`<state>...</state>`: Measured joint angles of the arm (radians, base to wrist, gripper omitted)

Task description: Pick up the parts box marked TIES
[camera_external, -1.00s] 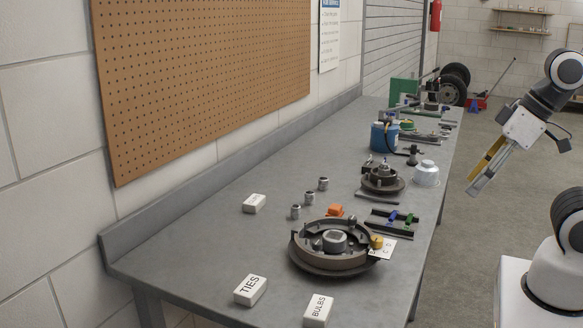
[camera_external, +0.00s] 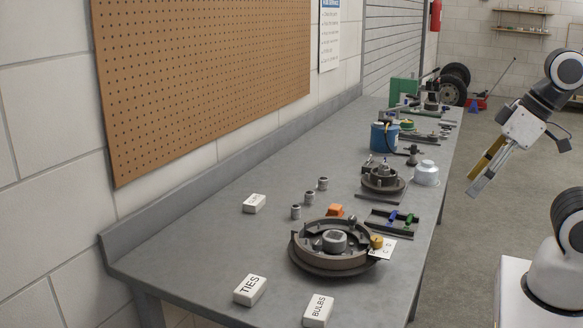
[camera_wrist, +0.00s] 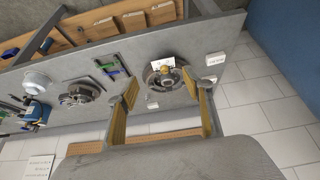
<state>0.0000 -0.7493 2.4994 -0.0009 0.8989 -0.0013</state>
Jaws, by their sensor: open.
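The parts box marked TIES (camera_external: 250,290) is a small white block lying on the near end of the grey workbench, label facing up. In the wrist view, a small white box beside my right finger (camera_wrist: 211,79) may be it, but its label is not readable. My gripper (camera_external: 480,180) is open and empty, held out over the floor to the right of the bench, well away from the box. Its two yellow-padded fingers (camera_wrist: 165,92) stand wide apart in the wrist view.
A white box marked BULBS (camera_external: 318,311) lies right of TIES. Another white box (camera_external: 254,203) lies nearer the wall. The bench (camera_external: 190,245) is bare around TIES; a raised back edge runs along the wall.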

